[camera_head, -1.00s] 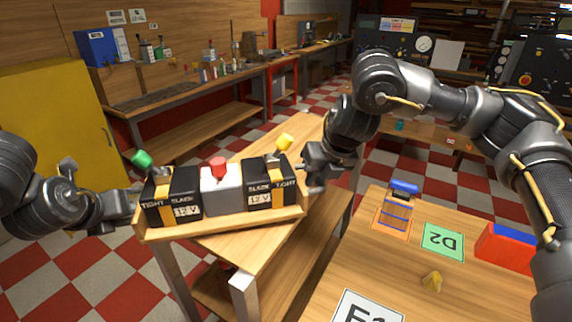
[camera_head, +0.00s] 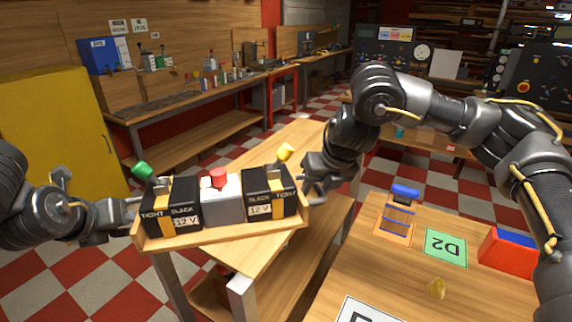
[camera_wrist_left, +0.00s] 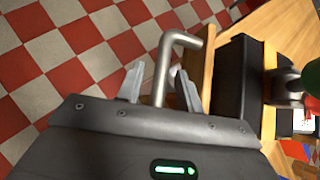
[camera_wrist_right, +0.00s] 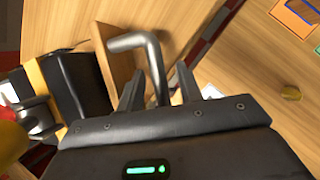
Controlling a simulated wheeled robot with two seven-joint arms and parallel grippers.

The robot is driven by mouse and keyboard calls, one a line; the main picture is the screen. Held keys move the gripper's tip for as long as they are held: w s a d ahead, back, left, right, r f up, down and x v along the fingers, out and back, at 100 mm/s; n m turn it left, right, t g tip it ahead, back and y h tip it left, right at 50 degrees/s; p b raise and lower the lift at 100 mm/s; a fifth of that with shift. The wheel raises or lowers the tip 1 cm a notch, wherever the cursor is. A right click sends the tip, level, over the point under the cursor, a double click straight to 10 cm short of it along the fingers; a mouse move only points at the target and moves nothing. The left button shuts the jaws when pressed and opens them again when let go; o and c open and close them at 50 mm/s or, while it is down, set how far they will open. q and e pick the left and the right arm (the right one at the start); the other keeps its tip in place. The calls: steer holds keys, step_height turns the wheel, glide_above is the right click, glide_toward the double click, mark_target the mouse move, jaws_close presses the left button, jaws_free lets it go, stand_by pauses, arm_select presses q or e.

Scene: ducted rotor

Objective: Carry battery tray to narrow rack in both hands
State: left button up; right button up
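I cannot tell which thing is the narrow rack.
A wooden bench (camera_head: 270,255) with metal legs lies behind and below the tray. A table (camera_head: 350,265) at right bears a D2 card (camera_head: 445,247), a blue-topped item (camera_head: 400,215) and a red box (camera_head: 508,252). A yellow cabinet (camera_head: 50,130) stands at left. Checkered floor is open at lower left.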

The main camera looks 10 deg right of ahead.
arm_select(q)
steer(key=v, duration=1)
steer(key=shift+s, duration=0.25)
steer(key=shift+r, duration=0.1)
arm_select(e)
steer(key=v, duration=1.2)
